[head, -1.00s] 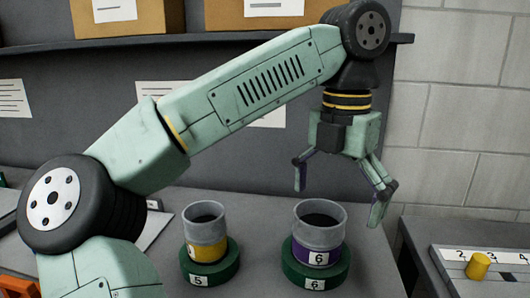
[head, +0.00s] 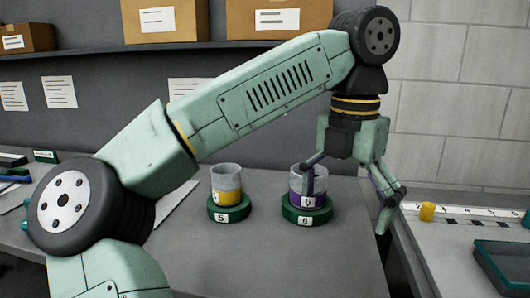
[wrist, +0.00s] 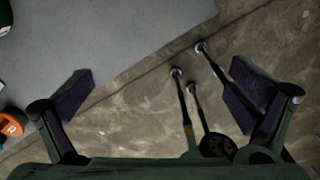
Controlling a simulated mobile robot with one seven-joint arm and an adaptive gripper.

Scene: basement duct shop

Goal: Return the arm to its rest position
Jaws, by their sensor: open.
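My arm reaches across the head view, bent at the elbow, with the wrist hanging down at the right. My gripper (head: 348,183) is open and empty, with its fingers spread. In the head view its left finger overlaps the purple-banded cup (head: 297,184) on the green base marked 6 (head: 307,215); I see no grip on the cup. In the wrist view both fingers (wrist: 165,95) stand wide apart with nothing between them. Below them are the grey table edge (wrist: 120,45) and the brown floor (wrist: 130,105).
A yellow-banded cup (head: 227,188) stands on the green base marked 5 (head: 229,214). At the right are a numbered strip (head: 470,212), a yellow block (head: 427,212) and a dark green tray (head: 505,265). Boxes (head: 279,17) stand on the shelf. The table front is clear.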

